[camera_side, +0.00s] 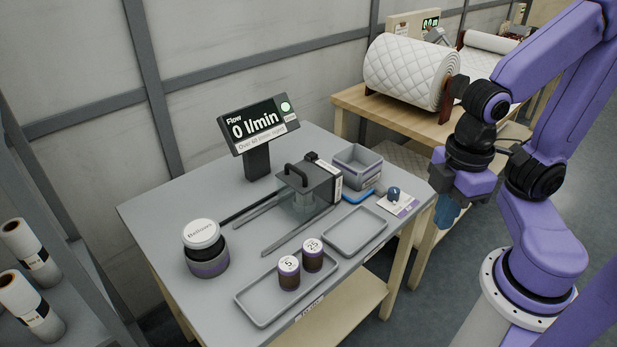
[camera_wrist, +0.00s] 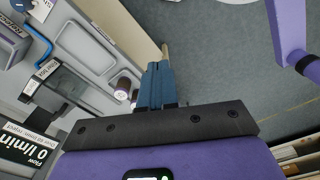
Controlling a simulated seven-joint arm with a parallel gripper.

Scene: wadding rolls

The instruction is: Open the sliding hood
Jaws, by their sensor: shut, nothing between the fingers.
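My gripper (camera_side: 447,212) has blue fingers and is to the right of the table, away from the hood. In the wrist view the fingers (camera_wrist: 156,82) are together with nothing between them.
A flow display (camera_side: 258,128) reading 0 l/min stands behind the hood. An empty tray (camera_side: 372,222) and Bellows jar (camera_side: 205,255) flank the rails.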

